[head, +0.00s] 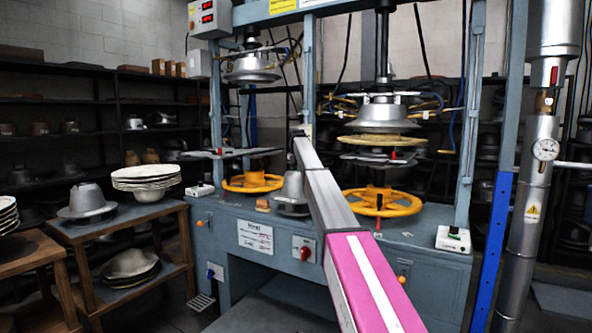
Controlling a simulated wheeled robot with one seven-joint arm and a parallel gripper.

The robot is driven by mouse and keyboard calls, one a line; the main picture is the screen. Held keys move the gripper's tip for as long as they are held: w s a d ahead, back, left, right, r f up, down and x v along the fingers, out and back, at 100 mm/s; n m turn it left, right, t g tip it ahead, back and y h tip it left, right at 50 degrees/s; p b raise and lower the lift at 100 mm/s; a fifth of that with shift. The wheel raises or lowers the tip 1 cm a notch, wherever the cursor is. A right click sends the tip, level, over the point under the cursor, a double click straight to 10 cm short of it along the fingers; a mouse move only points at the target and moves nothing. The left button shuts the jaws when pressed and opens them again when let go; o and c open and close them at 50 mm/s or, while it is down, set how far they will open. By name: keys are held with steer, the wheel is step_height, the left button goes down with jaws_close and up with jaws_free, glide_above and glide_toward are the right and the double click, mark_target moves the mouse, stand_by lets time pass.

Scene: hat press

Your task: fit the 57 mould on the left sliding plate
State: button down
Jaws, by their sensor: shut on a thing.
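My arm reaches in from the lower right, and its far end is near the left press column. The fingers of my gripper do not show, so I cannot see what they hold. A grey, hat-shaped mould (291,187) appears just left of my arm, over the press bench, with its right side hidden; I cannot tell whether it rests there or is held. Another grey brimmed mould (87,201) is on the wooden table at left. No size number is readable. The dark left sliding plate (235,153), with a red handle, looks bare below the left press head (252,68).
Yellow handwheels (252,183) sit under both stations. The right sliding plate (383,159) lies below the right press head (384,113). The wooden table (140,210) also holds stacked pale hats (146,178).

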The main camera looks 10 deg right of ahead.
steer(key=shift+f, duration=1.15)
steer(key=c, duration=1)
jaws_free()
steer(key=shift+c, duration=0.2)
step_height(320, 180, up, 12)
steer(key=shift+r, duration=0.1)
